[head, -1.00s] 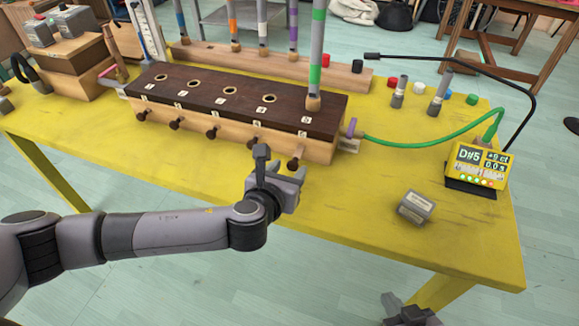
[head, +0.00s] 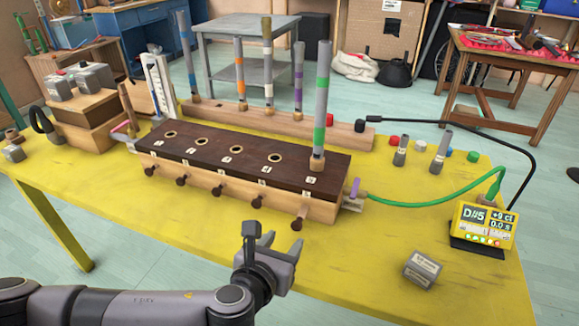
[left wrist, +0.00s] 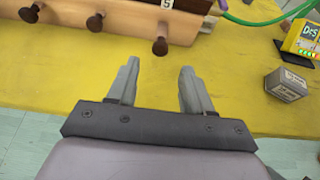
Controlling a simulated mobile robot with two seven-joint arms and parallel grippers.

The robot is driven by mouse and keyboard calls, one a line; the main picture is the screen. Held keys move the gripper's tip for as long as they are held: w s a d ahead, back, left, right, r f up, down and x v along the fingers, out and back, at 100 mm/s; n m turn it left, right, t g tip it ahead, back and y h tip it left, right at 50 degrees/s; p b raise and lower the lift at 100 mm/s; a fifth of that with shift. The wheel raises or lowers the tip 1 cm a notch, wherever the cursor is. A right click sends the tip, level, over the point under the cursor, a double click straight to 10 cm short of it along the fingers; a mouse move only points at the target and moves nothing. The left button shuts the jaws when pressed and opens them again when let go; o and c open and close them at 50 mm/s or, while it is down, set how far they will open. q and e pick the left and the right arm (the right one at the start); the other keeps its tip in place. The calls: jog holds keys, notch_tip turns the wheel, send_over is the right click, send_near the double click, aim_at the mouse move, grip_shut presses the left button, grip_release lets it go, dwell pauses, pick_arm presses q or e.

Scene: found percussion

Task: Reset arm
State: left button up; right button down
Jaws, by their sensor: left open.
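My left gripper (head: 281,243) is open and empty over the front part of the yellow table, just in front of the wooden pipe box. In the left wrist view its two grey fingers (left wrist: 156,80) stand apart with only bare yellow table between them. My left arm (head: 150,305) comes in low from the left. My right gripper does not show in the frames of this moment.
The dark-topped pipe box (head: 215,160) has wooden knobs and one green-banded pipe (head: 321,100) standing in it. A yellow tuner (head: 484,228) and grey block (head: 422,269) are at right. Several banded pipes stand in a rear rack (head: 340,133). The table's front middle is clear.

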pick_arm(q)
jog(key=shift+s+d+f+n, duration=0.1)
jog(key=shift+s+d+n, duration=0.15)
jog(key=shift+n, duration=0.05)
jog(key=s+d+f+n+g+h+p, duration=0.1)
jog(key=s+d+f+n+g+h, duration=0.2)
jog(key=n, duration=0.5)
jog(key=s+a+f+n+y+p, duration=0.1)
jog(key=s+a+f+n, duration=0.2)
jog(key=a+n, duration=0.3)
jog(key=s+a+f+n+y+p, duration=0.1)
jog(key=s+a+n, duration=0.5)
jog(key=n, duration=0.7)
jog(key=s+a+f+n+y+p, duration=0.1)
jog(key=s+a+f+n+y, duration=0.2)
jog(key=a+n, duration=0.5)
notch_tip(320, 180, down, 3)
jog(key=shift+s+a+r+n+t, duration=0.15)
jog(key=shift+s+a+n+t, duration=0.15)
jog(key=shift+s+n, duration=0.55)
